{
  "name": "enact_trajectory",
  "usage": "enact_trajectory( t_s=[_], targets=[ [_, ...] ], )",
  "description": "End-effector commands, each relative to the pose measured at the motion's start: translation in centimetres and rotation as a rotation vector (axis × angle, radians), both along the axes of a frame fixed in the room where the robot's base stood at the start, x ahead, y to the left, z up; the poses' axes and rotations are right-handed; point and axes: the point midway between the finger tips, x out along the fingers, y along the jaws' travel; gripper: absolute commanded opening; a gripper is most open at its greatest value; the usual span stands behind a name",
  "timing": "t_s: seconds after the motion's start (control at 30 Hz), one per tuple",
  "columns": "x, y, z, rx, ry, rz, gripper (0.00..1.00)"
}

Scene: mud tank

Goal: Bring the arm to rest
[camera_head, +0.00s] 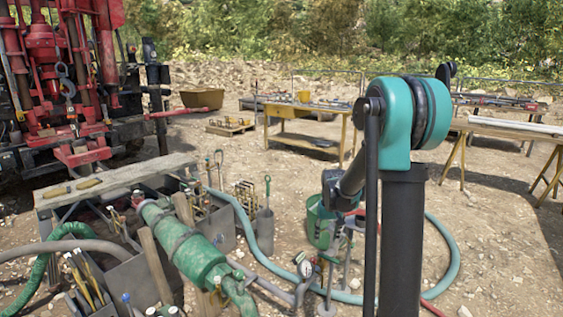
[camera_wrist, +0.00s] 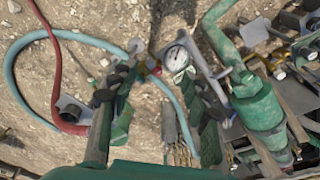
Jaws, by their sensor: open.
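My gripper (camera_wrist: 158,85) shows in the wrist view with its two dark, green-sided fingers spread apart. Nothing is held between them; ground and pipework show through the gap. A round white pressure gauge (camera_wrist: 177,58) lies beyond the fingertips, close to the right finger in the picture. I cannot tell how far away it is. In the head view my arm rises at the right to a teal joint and bends down and left towards the pipework. The gauge (camera_head: 305,268) also shows in the head view, below and left of my arm's end.
A green pump body (camera_head: 190,250) and pipes stand at the front left, beside a bench (camera_head: 115,185). A teal hose (camera_head: 455,262) curves around the ground. A green bucket (camera_head: 318,225) stands behind my arm. A yellow table (camera_head: 310,108) and a red rig stand further back.

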Motion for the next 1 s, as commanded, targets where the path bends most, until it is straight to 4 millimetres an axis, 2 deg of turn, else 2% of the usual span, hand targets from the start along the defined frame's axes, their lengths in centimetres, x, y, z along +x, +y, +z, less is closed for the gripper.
enact_trajectory(
  t_s=[0.03, 0.3, 0.6, 0.8, 1.0],
  targets=[
    [-1.9, -0.2, 0.7, 0.001, -0.013, -0.003, 0.48],
    [-10.9, -1.0, 2.5, 0.003, -0.088, -0.015, 0.48],
    [-20.9, -1.7, 1.7, 0.005, -0.170, -0.029, 0.48],
    [-25.5, -1.9, 0.2, 0.006, -0.211, -0.036, 0.48],
    [-27.1, -1.9, -0.4, 0.006, -0.226, -0.038, 0.48]
  ],
)
